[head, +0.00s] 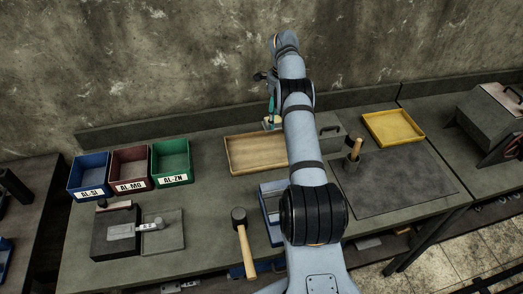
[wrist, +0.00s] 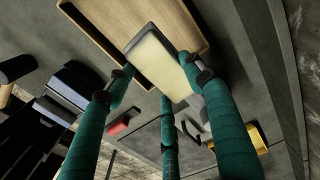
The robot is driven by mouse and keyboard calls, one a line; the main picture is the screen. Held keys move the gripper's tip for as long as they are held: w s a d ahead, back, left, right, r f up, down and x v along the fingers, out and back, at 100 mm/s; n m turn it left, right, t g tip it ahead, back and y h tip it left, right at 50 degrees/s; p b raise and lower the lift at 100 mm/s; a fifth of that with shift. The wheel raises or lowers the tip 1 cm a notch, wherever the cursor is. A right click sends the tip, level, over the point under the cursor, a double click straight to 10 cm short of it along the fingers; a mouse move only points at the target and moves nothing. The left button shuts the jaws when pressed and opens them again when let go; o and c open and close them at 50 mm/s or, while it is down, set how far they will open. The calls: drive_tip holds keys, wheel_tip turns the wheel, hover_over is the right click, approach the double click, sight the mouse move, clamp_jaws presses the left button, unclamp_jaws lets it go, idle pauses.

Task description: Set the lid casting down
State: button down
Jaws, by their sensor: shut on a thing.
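The lid casting (wrist: 165,62) is a flat rectangular piece with a cream face and grey edges. My gripper (wrist: 157,80) has teal fingers and is shut on it, with fingertips at its sides. In the head view my gripper (head: 270,112) is at the back of the bench, partly hidden by my arm, and a small pale part of the casting (head: 271,123) shows beneath it. The wooden tray (head: 250,152) lies just in front and to the left. In the wrist view the casting overlaps a corner of the tray (wrist: 105,22). I cannot tell its height or any contact.
Blue, red and green labelled bins (head: 172,162) stand at left. A mallet (head: 241,230) lies at the front. A dark mat (head: 410,178) with a wooden-handled tool (head: 355,148) and a yellow tray (head: 393,128) are at right. The wall is close behind.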

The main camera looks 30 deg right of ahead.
sight(276, 122)
drive_tip(key=shift+d+f, duration=0.2)
drive_tip(key=shift+f, duration=0.05)
drive_tip(key=shift+f+m+b, duration=0.3)
drive_tip(key=shift+b, duration=0.25)
drive_tip(key=a+f+b, duration=0.2)
drive_tip(key=b, duration=0.3)
drive_tip(key=shift+s+b, duration=0.1)
drive_tip(key=shift+b, duration=0.25)
drive_tip(key=a+f, duration=0.1)
drive_tip(key=a, duration=0.2)
drive_tip(key=s+a+f, duration=0.1)
drive_tip(key=a+f, duration=0.1)
drive_tip(key=a, duration=0.1)
drive_tip(key=a+f, duration=0.1)
drive_tip(key=a, duration=0.2)
drive_tip(key=shift+s+a+f, duration=0.15)
drive_tip(key=shift+s, duration=0.05)
wheel_tip(276, 122, down, 4)
drive_tip(key=shift+r+p, duration=0.15)
drive_tip(key=shift+p, duration=0.85)
drive_tip(key=shift+f, duration=0.25)
drive_tip(key=shift+f, duration=0.15)
drive_tip(key=c, duration=0.8)
unclamp_jaws()
drive_tip(key=shift+s, duration=0.1)
